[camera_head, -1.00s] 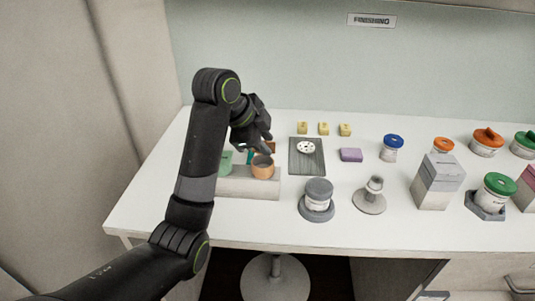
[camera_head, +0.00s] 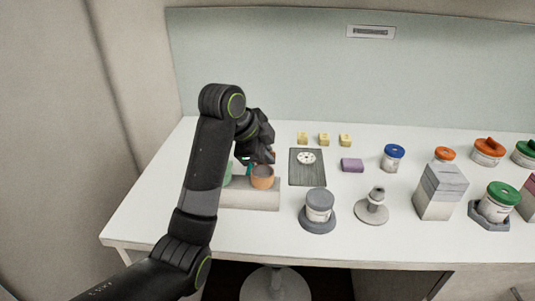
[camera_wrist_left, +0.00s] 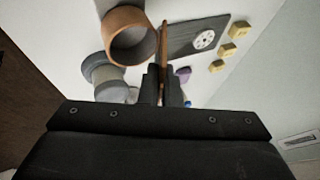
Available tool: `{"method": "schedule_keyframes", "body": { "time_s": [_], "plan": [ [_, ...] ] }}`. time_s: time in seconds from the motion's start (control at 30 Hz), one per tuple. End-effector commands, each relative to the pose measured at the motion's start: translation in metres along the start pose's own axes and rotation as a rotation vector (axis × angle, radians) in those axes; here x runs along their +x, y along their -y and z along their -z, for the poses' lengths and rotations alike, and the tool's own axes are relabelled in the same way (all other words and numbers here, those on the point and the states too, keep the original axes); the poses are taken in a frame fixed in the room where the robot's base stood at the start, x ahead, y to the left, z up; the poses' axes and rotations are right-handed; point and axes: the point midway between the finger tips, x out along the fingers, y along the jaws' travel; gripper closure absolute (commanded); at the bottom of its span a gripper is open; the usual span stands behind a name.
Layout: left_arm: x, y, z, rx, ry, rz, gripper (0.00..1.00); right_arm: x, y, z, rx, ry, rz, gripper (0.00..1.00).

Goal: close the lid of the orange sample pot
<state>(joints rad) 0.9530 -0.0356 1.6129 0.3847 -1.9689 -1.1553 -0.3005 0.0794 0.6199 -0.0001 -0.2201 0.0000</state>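The orange sample pot (camera_head: 262,178) stands open-mouthed on a pale block at the left of the table. In the left wrist view its round opening (camera_wrist_left: 131,37) faces the camera and looks empty. Its orange lid (camera_wrist_left: 164,42) shows there edge-on as a thin upright strip beside the rim, not over the mouth. My left gripper (camera_wrist_left: 163,80) has its fingers close together, one on each side of the lid, with no clear gap seen. In the head view the left gripper (camera_head: 262,155) is just above and behind the pot, hiding most of the lid. My right gripper is not in view.
A green pot (camera_head: 228,174) shares the pale block (camera_head: 250,197), partly behind my arm. Yellow blocks (camera_head: 324,139) sit further back. Several jars fill the right side.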

Motion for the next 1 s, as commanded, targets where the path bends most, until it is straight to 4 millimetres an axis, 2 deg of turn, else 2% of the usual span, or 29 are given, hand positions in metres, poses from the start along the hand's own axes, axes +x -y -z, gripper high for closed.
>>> {"method": "schedule_keyframes", "body": {
  "time_s": [0.5, 0.77, 1.0],
  "plan": [
    [0.006, -0.017, -0.002, 0.121, -0.003, 0.293, 1.0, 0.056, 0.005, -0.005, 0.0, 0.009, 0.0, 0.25],
    [0.003, -0.017, -0.001, 0.142, -0.001, 0.342, 1.0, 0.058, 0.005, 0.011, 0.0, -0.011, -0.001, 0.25],
    [0.003, -0.017, -0.001, 0.141, -0.001, 0.341, 1.0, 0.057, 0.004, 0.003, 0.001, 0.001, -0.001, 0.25]
  ]
}}
